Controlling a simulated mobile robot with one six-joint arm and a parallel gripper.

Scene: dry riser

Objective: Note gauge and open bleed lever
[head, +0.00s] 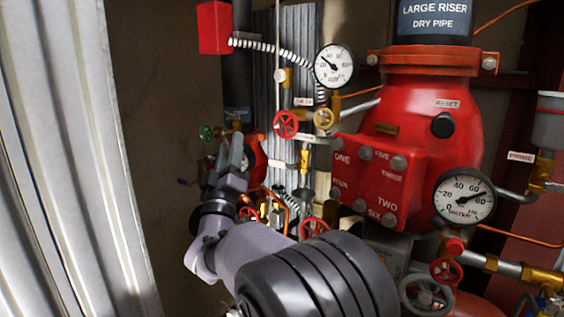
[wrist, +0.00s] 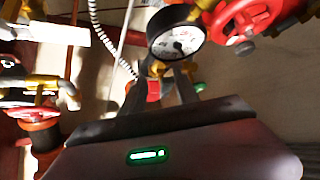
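A round white gauge marked AIR (head: 334,66) hangs at the upper middle of the head view; its needle points up and left, and the exact reading is too small to tell. A second gauge marked WATER (head: 463,197) sits on the red riser, its needle pointing right near 80. My gripper (head: 243,150) reaches in among the pipework left of the riser. In the wrist view my gripper's fingers (wrist: 162,80) stand apart, with a small red and brass part visible between or behind them. A smaller dial gauge (wrist: 177,40) is just beyond the fingers. I cannot tell which part is the bleed lever.
The large red riser body (head: 420,100) fills the right. Red handwheels (head: 286,124), a brass one (head: 323,119) and a green one (head: 207,133) crowd the pipes. A corrugated metal panel (head: 70,150) stands left. Bare wall (head: 170,90) lies between panel and pipes.

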